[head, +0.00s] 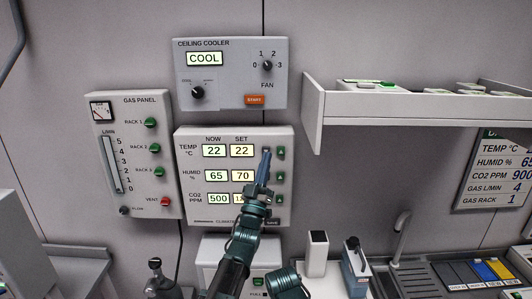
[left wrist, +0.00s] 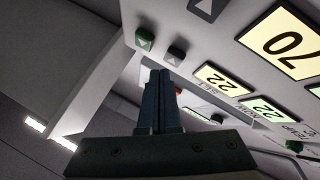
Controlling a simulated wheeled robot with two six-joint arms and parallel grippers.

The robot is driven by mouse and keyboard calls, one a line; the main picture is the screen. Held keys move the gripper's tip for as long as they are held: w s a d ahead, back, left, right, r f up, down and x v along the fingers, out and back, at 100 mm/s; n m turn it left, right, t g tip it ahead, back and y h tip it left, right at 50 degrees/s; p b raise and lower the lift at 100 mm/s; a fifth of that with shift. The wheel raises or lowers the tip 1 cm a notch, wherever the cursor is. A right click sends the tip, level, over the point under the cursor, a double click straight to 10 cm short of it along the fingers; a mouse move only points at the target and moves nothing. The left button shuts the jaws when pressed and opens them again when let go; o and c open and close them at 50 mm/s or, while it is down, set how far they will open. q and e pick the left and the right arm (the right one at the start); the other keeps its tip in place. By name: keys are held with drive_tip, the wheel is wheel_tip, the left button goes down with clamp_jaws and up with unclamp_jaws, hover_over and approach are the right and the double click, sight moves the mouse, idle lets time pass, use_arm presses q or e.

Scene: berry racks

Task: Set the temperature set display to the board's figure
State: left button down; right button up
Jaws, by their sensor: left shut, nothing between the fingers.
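The climate panel (head: 187,210) hangs on the wall in the head view. Its temperature set display (head: 242,151) reads 22, and it also shows in the left wrist view (left wrist: 222,78). The temperature now display (head: 214,151) reads 22 too. Right of the set display are a grey button (left wrist: 175,55) and a green up button (head: 281,153). My left gripper (head: 266,157) is shut and empty, its tips by the grey temperature button; I cannot tell whether they touch it. The board (head: 492,174) at the right is cut off, hiding its temperature figure. My right gripper is not identifiable.
The ceiling cooler (head: 231,73) hangs above the climate panel, and the gas panel (head: 133,155) hangs to its left. A white shelf (head: 405,115) juts out at the upper right. Humidity and CO2 rows lie below the temperature row; my arm partly covers the CO2 set figure.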

idle(0.4)
use_arm(q)
drive_tip(key=shift+w, duration=0.45)
drive_tip(key=shift+w, duration=0.5)
idle(0.6)
drive_tip(key=shift+s, duration=0.95)
drive_tip(key=shift+s, duration=2.5)
idle(0.7)
